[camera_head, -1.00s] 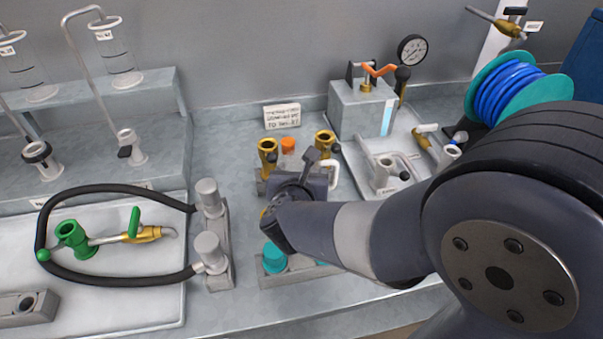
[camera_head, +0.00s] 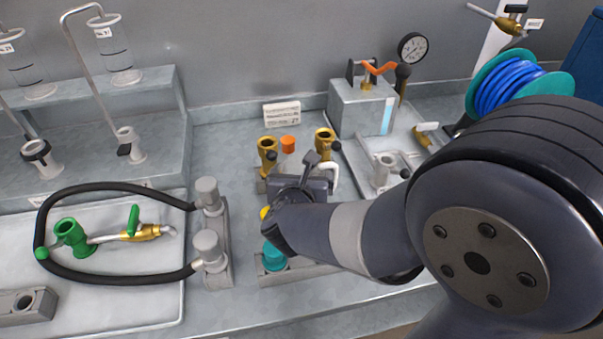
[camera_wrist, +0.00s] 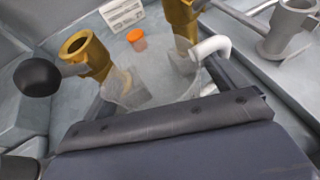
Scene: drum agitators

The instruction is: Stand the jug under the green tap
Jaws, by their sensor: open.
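The jug (camera_wrist: 150,88) looks clear, with a white handle (camera_wrist: 210,46) on its right in the wrist view. In the head view mostly the handle (camera_head: 333,172) shows, just right of my gripper; the arm hides much of the rest. My gripper (camera_head: 303,178) is open close by the jug, its dark body across the lower wrist view. Its fingertips are not clear, and I cannot tell whether it touches the jug. The green tap (camera_head: 134,223) is at the left, with a green upright lever, a brass spout and a green flanged body (camera_head: 74,238) over the white tray.
Two brass fittings (camera_head: 267,152) (camera_head: 325,140) flank an orange cap (camera_head: 288,144) close behind my gripper. A black hose (camera_head: 115,188) loops around the green tap to grey posts (camera_head: 209,250). A teal fitting (camera_head: 273,257) is in front. A tray (camera_head: 365,150) with other fittings is at right.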

